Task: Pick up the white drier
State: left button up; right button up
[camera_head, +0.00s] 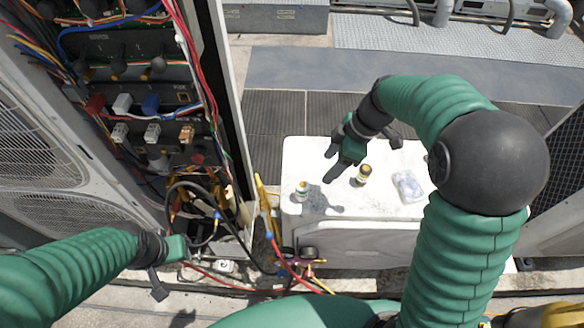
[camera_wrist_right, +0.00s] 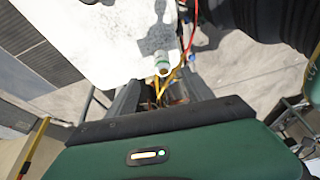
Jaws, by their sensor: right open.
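In the right wrist view a pale cylinder with a green ring (camera_wrist_right: 162,63), which looks like the drier, shows beyond the fingertips. My right gripper (camera_head: 331,166) is open and empty above the box, up and right of the drier and apart from it. Its two dark fingers also show in the right wrist view (camera_wrist_right: 160,88). My left gripper (camera_head: 178,268) hangs low by the open cabinet; its jaws are unclear against the hoses.
A yellow-and-dark cylinder (camera_head: 363,175) and a clear plastic bag (camera_head: 408,186) are on the box top to the right. An open electrical cabinet (camera_head: 140,70) with loose wires is at left. Gauges and coloured hoses (camera_head: 300,255) crowd the box's front left.

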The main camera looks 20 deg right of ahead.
aim_at(304, 191)
jog(key=shift+n, duration=0.5)
jog(key=x, duration=1)
jog(key=shift+w+a+f, duration=0.15)
jog(key=shift+w+a, duration=0.15)
jog(key=x, duration=0.4)
jog(key=shift+s+a+f, duration=0.25)
jog(key=shift+a, duration=0.1)
jog(key=shift+w+f, duration=0.2)
jog(key=shift+s+r+y, duration=0.1)
jog(key=shift+s+y, duration=0.05)
jog(key=shift+y, duration=0.15)
jog(key=c, duration=0.5)
pick_arm(q)
jog(key=shift+s+d+r, duration=0.2)
jog(key=shift+s+r, duration=0.1)
jog(key=shift+s, duration=0.15)
pick_arm(e)
grip_shut()
